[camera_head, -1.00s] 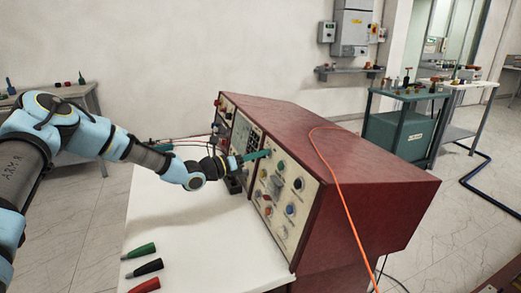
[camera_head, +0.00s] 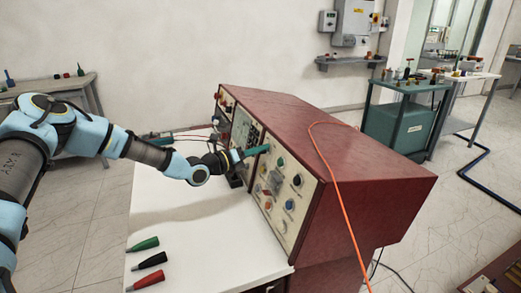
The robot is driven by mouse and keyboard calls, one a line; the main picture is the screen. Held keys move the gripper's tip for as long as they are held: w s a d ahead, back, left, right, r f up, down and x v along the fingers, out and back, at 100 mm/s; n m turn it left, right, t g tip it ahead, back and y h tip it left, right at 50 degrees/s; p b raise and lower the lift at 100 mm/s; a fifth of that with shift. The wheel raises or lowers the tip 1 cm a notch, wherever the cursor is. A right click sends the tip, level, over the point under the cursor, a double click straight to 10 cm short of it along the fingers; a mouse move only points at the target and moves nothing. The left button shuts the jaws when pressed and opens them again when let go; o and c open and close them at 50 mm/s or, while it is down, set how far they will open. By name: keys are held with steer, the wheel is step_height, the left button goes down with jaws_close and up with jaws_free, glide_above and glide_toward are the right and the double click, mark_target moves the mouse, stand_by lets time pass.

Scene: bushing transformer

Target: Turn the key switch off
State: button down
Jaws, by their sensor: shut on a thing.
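The dark red test cabinet (camera_head: 340,140) stands on the white table, its cream control panel (camera_head: 281,203) facing left and carrying several knobs and coloured buttons. My gripper (camera_head: 266,149), with teal fingers, reaches in from the left and its tips meet the upper left part of this panel. It is shut on the key switch there. The fingers hide the key switch itself, so its turn angle cannot be read.
Green, black and red handled plugs (camera_head: 150,261) lie at the front left of the white table (camera_head: 195,225). An orange cable (camera_head: 345,205) hangs over the cabinet. A green cart (camera_head: 411,128) stands behind it. The table between plugs and panel is clear.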

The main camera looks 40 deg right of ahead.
steer(key=c, duration=1)
jaws_free()
steer(key=shift+a, duration=0.1)
steer(key=shift+w+a+b, duration=0.25)
steer(key=shift+a+b, duration=0.3)
steer(key=shift+a, duration=1.2)
steer(key=shift+w+a+b, duration=0.25)
steer(key=shift+a+b, duration=0.25)
steer(key=shift+a, duration=1.3)
steer(key=shift+w+a+b, duration=0.25)
steer(key=shift+a+b, duration=0.3)
steer(key=shift+a, duration=1.2)
